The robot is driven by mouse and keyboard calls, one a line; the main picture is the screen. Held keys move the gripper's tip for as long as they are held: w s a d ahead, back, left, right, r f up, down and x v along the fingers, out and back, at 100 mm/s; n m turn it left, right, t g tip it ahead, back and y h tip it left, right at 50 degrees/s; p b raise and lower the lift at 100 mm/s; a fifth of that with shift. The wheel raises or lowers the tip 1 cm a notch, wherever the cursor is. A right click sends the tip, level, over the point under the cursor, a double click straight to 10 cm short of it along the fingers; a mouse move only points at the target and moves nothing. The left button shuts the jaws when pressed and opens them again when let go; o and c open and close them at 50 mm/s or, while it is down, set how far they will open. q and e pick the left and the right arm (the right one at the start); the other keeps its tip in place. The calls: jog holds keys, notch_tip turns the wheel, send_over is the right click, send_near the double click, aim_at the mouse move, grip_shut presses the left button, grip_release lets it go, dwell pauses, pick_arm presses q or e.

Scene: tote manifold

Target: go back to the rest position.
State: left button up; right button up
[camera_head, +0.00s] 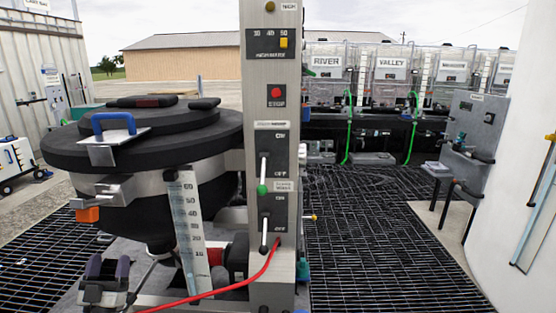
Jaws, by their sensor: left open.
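My left gripper (108,268) shows at the bottom left of the head view, with two dark, purple-tinted fingers standing apart. It is open, and I see nothing between its fingers. It is in front of and below the large black round tank (150,200), near the lower end of a graduated level scale (189,225). I cannot tell whether it touches anything. My right gripper is not in view.
A steel control column (270,90) with a red stop button (276,92) and two levers stands in the middle. A red hose (235,285) runs from its foot. Clear totes labelled RIVER (326,66) and VALLEY (391,68) stand behind. Dark grating (375,230) at right is mostly free.

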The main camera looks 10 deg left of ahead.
pick_arm(q)
jog(key=s+d+f+m+g+h, duration=0.2)
jog(key=d+f+g, duration=0.6)
jog(key=d+g, duration=0.4)
jog(key=s+d+f+m+g+h+p, duration=0.1)
jog(key=s+d+f+g, duration=0.2)
jog(key=s+d+f, duration=0.65)
jog(key=s+d+f+m+g+h, duration=0.15)
jog(key=s+f+g, duration=0.25)
jog(key=s, duration=1)
jog(key=s+d+f+g+h+p, duration=0.1)
jog(key=s+d+f+g, duration=0.2)
jog(key=s+d+f, duration=0.55)
jog(key=s+a+r+p, duration=0.1)
jog(key=r+p, duration=1.8)
jog(key=r, duration=0.1)
jog(key=s+a+r+p, duration=0.1)
jog(key=s+r+p, duration=0.1)
jog(key=r+p, duration=1.7)
jog(key=shift+s+a+r+g, duration=0.15)
jog(key=shift+a+r+g, duration=0.15)
jog(key=shift+r, duration=0.25)
jog(key=shift+c, duration=0.4)
